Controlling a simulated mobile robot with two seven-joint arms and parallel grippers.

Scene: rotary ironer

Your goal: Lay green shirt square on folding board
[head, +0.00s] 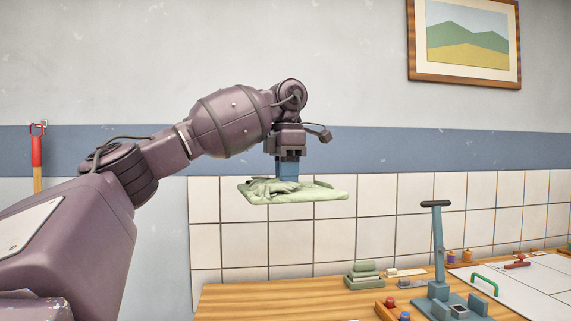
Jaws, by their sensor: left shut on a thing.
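My left gripper (288,181) points down and is shut on the pale green shirt (320,192). The shirt hangs nearly flat and level, with crumpled folds around the fingers. It is in the air in front of the tiled wall, above the left part of the wooden table. The fingertips are hidden in the cloth. A white panelled board (540,284), which looks like the folding board, lies at the right edge and is partly cut off. It is well to the right of the shirt and lower. My right gripper is not in view.
A blue-grey upright lever (438,245) stands between the shirt and the board. Small coloured pots (452,257) are behind the board. The table's left front is clear.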

